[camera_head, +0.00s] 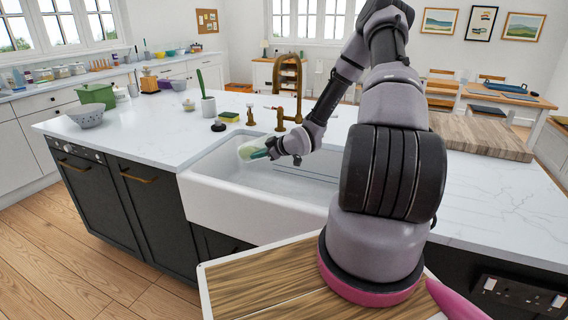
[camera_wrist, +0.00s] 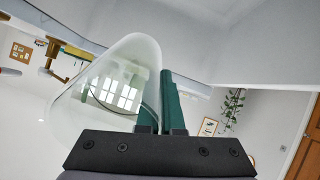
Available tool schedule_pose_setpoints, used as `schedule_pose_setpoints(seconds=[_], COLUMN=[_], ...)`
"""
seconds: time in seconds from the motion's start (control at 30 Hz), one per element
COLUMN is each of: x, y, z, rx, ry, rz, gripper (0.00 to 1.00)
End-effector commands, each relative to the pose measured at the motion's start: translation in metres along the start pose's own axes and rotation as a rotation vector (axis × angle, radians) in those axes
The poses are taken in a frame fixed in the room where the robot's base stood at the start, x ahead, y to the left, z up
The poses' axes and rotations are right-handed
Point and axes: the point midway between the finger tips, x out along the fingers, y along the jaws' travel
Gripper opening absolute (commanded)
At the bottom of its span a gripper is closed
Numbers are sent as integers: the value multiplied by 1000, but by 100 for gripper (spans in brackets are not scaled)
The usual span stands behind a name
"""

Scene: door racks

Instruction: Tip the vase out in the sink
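The vase (camera_head: 247,149) is clear, pale glass and is held tilted well over, nearly on its side, above the white sink (camera_head: 240,208). In the wrist view the clear vase (camera_wrist: 110,85) fills the left of centre, beside and partly in front of the dark green fingers. My gripper (camera_head: 267,151) is shut on the vase, and its fingers (camera_wrist: 161,100) sit close together at the glass wall. I cannot tell whether anything is left inside the vase. The sink's far floor shows below and behind my gripper.
A brass tap (camera_head: 289,90) stands behind the sink, close to my forearm. A wooden board (camera_head: 480,137) lies at right.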

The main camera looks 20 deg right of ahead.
Motion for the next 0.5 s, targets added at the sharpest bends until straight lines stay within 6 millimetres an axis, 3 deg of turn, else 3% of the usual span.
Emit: schedule_pose_setpoints(seconds=[0.5], x=[-2], y=[2], z=[-5], rx=[-1], ry=[68], rz=[22], gripper=[0])
